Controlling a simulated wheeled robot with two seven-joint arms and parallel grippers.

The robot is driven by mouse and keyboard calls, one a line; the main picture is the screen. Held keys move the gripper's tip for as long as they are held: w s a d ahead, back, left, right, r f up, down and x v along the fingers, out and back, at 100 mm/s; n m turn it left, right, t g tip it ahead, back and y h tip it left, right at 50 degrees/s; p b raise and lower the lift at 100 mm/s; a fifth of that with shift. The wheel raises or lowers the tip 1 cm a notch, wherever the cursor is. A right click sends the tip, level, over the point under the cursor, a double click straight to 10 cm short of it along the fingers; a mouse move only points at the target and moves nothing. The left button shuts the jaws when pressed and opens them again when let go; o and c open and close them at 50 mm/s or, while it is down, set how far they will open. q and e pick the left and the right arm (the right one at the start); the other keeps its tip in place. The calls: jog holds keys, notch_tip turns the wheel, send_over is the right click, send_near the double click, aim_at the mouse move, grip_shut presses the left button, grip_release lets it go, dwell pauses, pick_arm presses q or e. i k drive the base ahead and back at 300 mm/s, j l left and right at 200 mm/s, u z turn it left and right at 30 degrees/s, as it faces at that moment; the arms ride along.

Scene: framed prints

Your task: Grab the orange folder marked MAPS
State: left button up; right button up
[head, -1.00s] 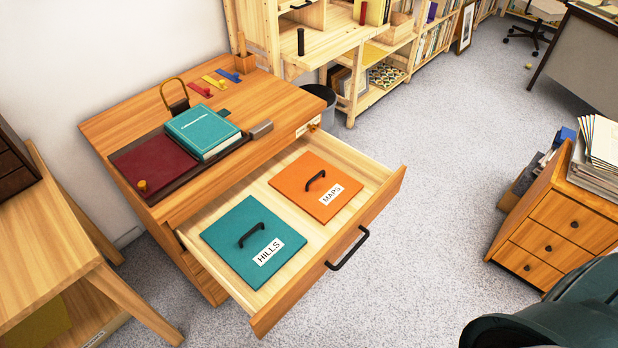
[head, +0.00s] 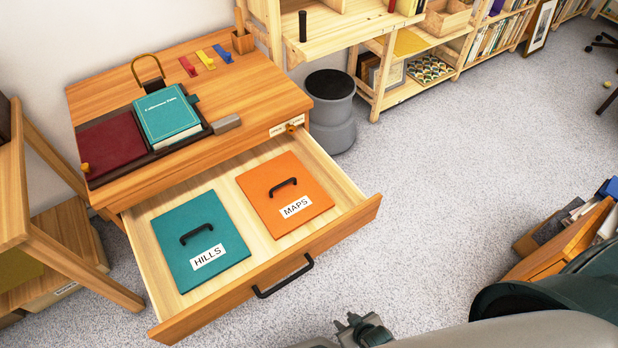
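The orange folder marked MAPS (head: 268,210) lies flat in the right half of the open drawer (head: 343,222), with a black handle on top and a white label. A teal folder marked HILLS (head: 215,225) lies to its left in the same drawer, also with a black handle. My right gripper (head: 358,322) shows at the bottom edge, in front of the drawer and apart from it. Its fingers are small and partly hidden, so I cannot tell whether they are open. My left gripper is out of view.
The desk top (head: 200,85) above the drawer holds a teal book (head: 168,117), a dark red folder (head: 110,145) and coloured clips. A grey bin (head: 332,130) stands right of the desk. Wooden shelves are behind. The carpet (head: 440,190) right of the drawer is clear.

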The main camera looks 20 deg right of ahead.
aim_at(283, 192)
jog(key=l, duration=0.65)
jog(key=i+l, duration=0.1)
jog(key=l, duration=0.55)
